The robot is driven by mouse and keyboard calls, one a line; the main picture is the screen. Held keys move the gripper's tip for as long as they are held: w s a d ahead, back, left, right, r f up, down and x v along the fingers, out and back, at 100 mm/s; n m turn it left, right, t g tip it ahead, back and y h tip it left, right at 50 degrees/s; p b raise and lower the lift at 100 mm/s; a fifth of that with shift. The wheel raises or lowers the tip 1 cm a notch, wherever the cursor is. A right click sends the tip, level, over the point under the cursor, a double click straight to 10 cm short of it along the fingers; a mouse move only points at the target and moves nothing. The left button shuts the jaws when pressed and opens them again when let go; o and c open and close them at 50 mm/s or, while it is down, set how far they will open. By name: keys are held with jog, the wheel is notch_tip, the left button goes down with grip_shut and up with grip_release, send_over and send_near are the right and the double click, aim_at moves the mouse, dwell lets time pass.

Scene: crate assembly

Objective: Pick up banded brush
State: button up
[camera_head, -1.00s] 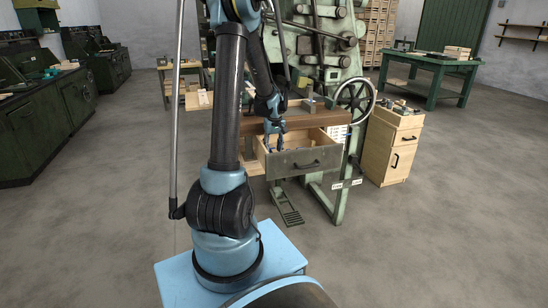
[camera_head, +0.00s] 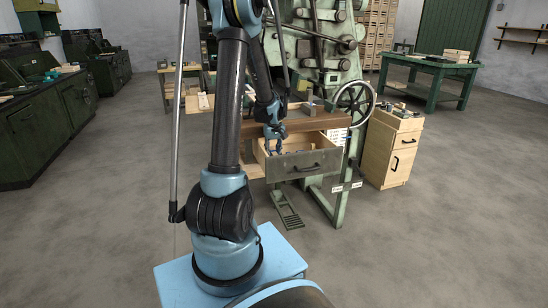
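My gripper (camera_head: 273,149) points down into the left part of an open drawer (camera_head: 305,165) with a grey front and light wooden sides. Its two blue fingers show small, and I cannot tell whether they are open or shut on something. Some small things, partly bluish, lie in the drawer beside the fingers. I cannot make out a banded brush among them; the drawer front and my gripper hide part of the inside.
The drawer sits below a brown worktop (camera_head: 309,123) with small blocks on it, at a green machine with a handwheel (camera_head: 356,103). A light wooden cabinet (camera_head: 388,153) stands to the right.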

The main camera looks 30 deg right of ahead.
notch_tip(320, 180, up, 28)
dwell(0.5)
jog(key=shift+f, duration=0.1)
